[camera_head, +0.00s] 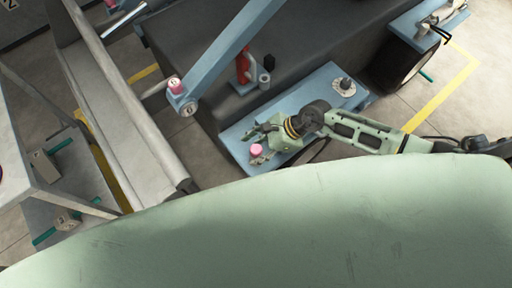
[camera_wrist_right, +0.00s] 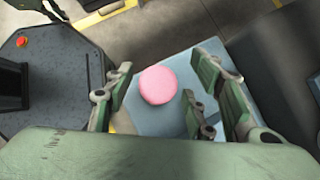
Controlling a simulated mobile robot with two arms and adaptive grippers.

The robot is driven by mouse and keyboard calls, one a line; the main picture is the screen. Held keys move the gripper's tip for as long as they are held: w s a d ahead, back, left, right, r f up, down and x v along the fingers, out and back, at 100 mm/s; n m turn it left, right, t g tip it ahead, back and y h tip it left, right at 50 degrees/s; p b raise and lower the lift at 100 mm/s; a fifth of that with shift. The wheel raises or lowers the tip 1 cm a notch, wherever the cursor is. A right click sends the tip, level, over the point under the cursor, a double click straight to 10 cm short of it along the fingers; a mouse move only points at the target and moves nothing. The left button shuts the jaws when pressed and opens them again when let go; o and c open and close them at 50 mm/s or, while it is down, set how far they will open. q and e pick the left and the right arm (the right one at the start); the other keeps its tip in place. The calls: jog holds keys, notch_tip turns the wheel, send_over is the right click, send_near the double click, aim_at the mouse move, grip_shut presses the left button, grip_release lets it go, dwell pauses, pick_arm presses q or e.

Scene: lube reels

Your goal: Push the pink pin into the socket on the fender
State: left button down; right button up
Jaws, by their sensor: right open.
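The pink pin (camera_head: 257,150) shows as a round pink cap at the left end of the blue fender plate (camera_head: 241,155). In the right wrist view the pink cap (camera_wrist_right: 158,85) is seen from above, over the blue plate (camera_wrist_right: 182,62). My right gripper (camera_head: 260,142) is open, with its fingers spread on either side of the cap. A gap shows between the fingers and the cap in the wrist view. The socket and the pin's lower part are hidden beneath the cap, so I cannot tell how deep it sits. My left gripper is not in view.
A red bottle (camera_head: 243,66) stands behind the plate. A dark knob (camera_head: 345,84) sits on the plate's right end. A long grey beam (camera_head: 120,110) lies at left.

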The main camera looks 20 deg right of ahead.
jog(key=v, duration=1.2)
